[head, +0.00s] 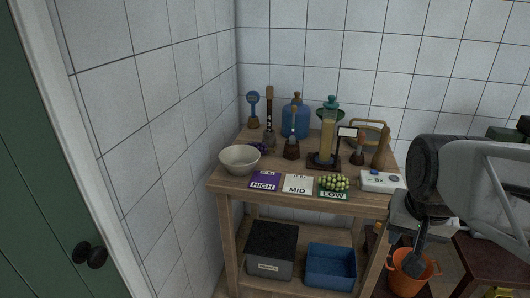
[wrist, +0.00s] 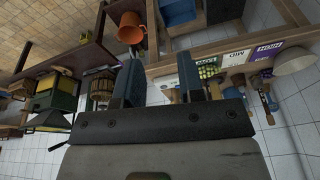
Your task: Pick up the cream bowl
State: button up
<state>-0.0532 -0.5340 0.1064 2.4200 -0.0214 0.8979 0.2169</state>
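The cream bowl (head: 240,159) stands upright at the front left corner of the wooden table in the head view. It looks empty, and its inside shows. The bowl also shows at the right edge of the wrist view (wrist: 293,62). My gripper (wrist: 160,65) is open, with nothing between its two fingers. In the head view my gripper (head: 416,258) hangs at the right, beyond the table's right end, far from the bowl. My wrist hides part of it there.
Purple HIGH (head: 264,181), white MID (head: 297,184) and LOW cards line the front edge; green fruit (head: 333,182) lies on LOW. A blue jug (head: 296,118) and tall tools stand behind. An orange bucket (head: 410,280) is below my gripper. The tiled wall is left of the bowl.

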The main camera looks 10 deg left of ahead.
jog(key=w+a+m, duration=0.2)
jog(key=w+a, duration=0.4)
jog(key=w, duration=0.3)
jog(key=w+a+f+m+t, duration=0.1)
jog(key=w+a+m, duration=0.1)
jog(key=w+a, duration=0.6)
jog(key=w+a+m, duration=0.2)
jog(key=w+a, duration=0.2)
jog(key=w, duration=0.7)
jog(key=w+a+f+m, duration=0.2)
jog(key=w+a+f, duration=0.3)
jog(key=a, duration=0.4)
jog(key=w+a+f+m+y, duration=0.1)
jog(key=w+a+f+m, duration=0.1)
jog(key=w+a+f, duration=0.3)
jog(key=w+a+f+m, duration=0.1)
jog(key=w+a+f, duration=0.3)
jog(key=a, duration=0.9)
jog(key=shift+w+f+m+y, duration=0.4)
jog(key=shift+w, duration=0.75)
jog(key=shift+a+f, duration=0.1)
jog(key=shift+x, duration=1.2)
jog(key=shift+w, duration=0.1)
